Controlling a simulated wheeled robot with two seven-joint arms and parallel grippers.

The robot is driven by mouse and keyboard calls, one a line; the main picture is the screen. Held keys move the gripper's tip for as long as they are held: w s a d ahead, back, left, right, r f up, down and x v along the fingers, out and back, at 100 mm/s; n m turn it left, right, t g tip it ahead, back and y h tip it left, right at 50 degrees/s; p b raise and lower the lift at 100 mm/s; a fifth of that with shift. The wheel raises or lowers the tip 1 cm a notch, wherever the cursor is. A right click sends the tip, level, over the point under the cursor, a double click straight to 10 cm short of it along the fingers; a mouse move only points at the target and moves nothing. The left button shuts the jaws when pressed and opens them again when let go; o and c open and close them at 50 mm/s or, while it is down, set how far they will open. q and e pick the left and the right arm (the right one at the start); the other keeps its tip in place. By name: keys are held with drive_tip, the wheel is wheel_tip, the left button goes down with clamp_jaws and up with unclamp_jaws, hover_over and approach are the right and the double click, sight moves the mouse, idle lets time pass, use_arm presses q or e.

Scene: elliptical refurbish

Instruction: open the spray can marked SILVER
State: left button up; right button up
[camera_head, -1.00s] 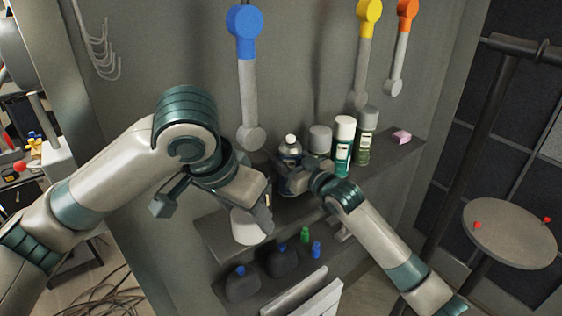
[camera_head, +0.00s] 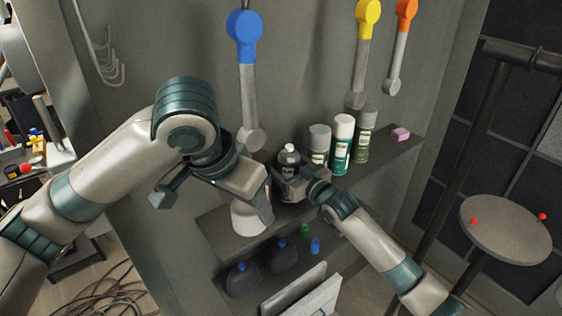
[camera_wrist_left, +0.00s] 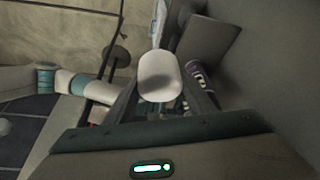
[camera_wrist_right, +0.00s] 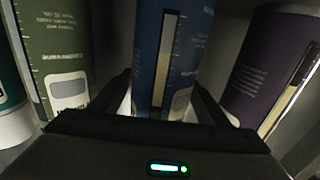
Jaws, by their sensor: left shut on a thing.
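A dark blue spray can (camera_head: 289,160) with a small white nozzle on its bare top stands upright on the upper shelf. My right gripper (camera_head: 292,187) is around it; the right wrist view shows its fingers against both sides of the blue body (camera_wrist_right: 165,60). No label can be read as SILVER. My left gripper (camera_head: 265,203) is left of this can, shut on a rounded white cap (camera_wrist_left: 160,78) between its fingers in the left wrist view. A white shape below that gripper in the head view cannot be clearly identified.
A purple can (camera_wrist_right: 275,65) stands close by.

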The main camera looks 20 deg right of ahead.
sight(250, 222)
use_arm(q)
drive_tip(key=shift+r, duration=0.1)
use_arm(e)
drive_tip(key=shift+r, duration=0.15)
use_arm(q)
drive_tip(key=shift+f, duration=0.3)
use_arm(e)
drive_tip(key=shift+s+d, duration=0.15)
drive_tip(key=shift+s, duration=0.25)
use_arm(q)
wheel_tip(250, 222, down, 4)
drive_tip(key=b, duration=0.4)
drive_tip(key=shift+r, duration=0.25)
use_arm(e)
drive_tip(key=v, duration=1)
use_arm(q)
drive_tip(key=shift+f, duration=0.15)
use_arm(e)
drive_tip(key=shift+s+d, duration=0.2)
drive_tip(key=shift+s, duration=0.35)
